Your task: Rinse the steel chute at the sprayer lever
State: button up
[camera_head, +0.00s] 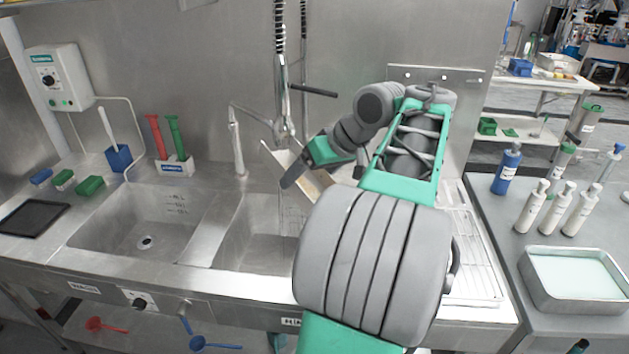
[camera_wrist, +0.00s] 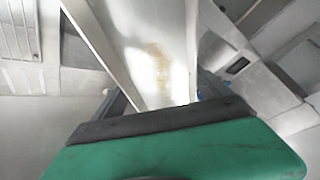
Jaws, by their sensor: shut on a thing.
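The steel chute (camera_head: 274,160) is held over the right sink basin, tilted, beneath the sprayer. My gripper (camera_head: 305,172) is shut on it, and my arm hides part of the chute. In the wrist view the chute (camera_wrist: 160,45) runs up from the jaws, with a brownish stain on its inner face. The hanging sprayer (camera_head: 284,115) is just above and behind the chute. Its dark lever (camera_head: 314,90) sticks out to the right. I cannot tell whether water is flowing or whether the chute touches the sprayer.
The left basin (camera_head: 140,225) is empty. A faucet (camera_head: 236,145) stands between the basins.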

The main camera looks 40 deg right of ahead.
aim_at(309, 170)
jog(key=w, duration=0.1)
jog(key=w+d, duration=0.1)
jog(key=w+d+p, duration=0.1)
jog(key=w, duration=0.1)
jog(key=shift+d+f, duration=0.25)
jog(key=shift+f, duration=0.05)
jog(key=shift+w+d+f+p, duration=0.25)
jog(key=shift+w+d+p, duration=0.15)
jog(key=shift+w, duration=0.25)
jog(key=shift+d, duration=0.1)
jog(key=shift+s+d+p, duration=0.35)
jog(key=shift+d+p, duration=0.05)
jog(key=shift+d, duration=0.05)
jog(key=shift+w+a, duration=0.1)
jog(key=shift+w+a, duration=0.25)
jog(key=shift+a, duration=0.2)
